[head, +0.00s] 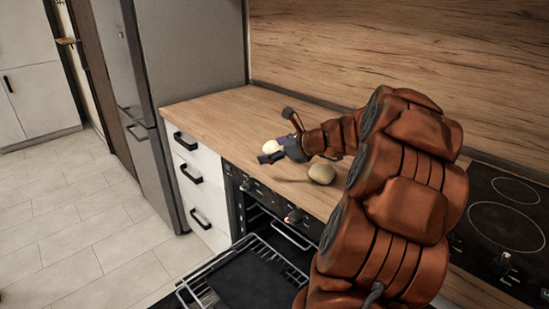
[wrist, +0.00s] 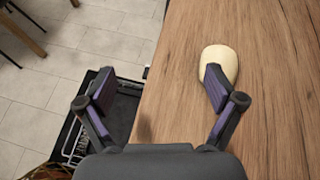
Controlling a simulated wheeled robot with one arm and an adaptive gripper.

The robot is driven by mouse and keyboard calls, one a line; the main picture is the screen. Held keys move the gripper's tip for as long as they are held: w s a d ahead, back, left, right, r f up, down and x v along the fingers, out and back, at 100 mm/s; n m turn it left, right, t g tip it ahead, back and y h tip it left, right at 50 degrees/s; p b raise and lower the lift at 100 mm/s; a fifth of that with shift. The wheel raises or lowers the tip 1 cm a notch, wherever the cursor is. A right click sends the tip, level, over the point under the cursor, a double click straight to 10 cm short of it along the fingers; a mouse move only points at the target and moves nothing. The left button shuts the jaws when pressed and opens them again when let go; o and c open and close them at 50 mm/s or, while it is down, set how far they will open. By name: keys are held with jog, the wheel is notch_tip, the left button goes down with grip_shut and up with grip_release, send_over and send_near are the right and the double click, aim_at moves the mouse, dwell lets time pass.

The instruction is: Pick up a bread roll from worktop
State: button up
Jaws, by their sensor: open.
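A tan, rounded lump that looks like a bread roll (head: 322,174) lies on the wooden worktop (head: 222,110), beside my wrist on the oven side. It is outside the wrist view. A smaller cream, oval thing (head: 269,146) lies farther left, partly hidden by my gripper; I cannot tell if it is also a roll. My gripper (head: 279,136) is open and empty above the worktop, pointing towards the fridge. In the wrist view, the cream thing (wrist: 221,58) lies beyond the right finger of my gripper (wrist: 160,86), which covers part of it, to the right of the gap.
The oven door is open, with a rack and dark tray (head: 250,282) below the worktop's front edge. A hob (head: 505,215) is at the right, a tall fridge (head: 190,80) at the left. The wooden splashback (head: 400,50) stands behind. The worktop's left end is clear.

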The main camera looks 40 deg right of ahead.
aim_at(274, 148)
jog(key=d+m, duration=0.1)
jog(key=d, duration=0.1)
jog(key=s+d+m+h, duration=0.1)
jog(key=d, duration=0.2)
jog(key=s+d+f+m+t+h, duration=0.1)
jog(key=d, duration=0.2)
jog(key=shift+s+m+b, duration=0.2)
jog(key=shift+m+b, duration=0.1)
jog(key=shift+b, duration=0.05)
jog(key=shift+w+d+f, duration=0.15)
jog(key=shift+w+d, duration=0.05)
jog(key=x, duration=0.6)
jog(key=shift+d+x, duration=0.15)
jog(key=shift+x, duration=1.15)
jog(key=shift+d+x, duration=0.15)
jog(key=shift+x, duration=1.2)
jog(key=shift+s+f, duration=0.1)
jog(key=shift+f, duration=0.05)
jog(key=shift+c, duration=0.4)
jog(key=c, duration=1.2)
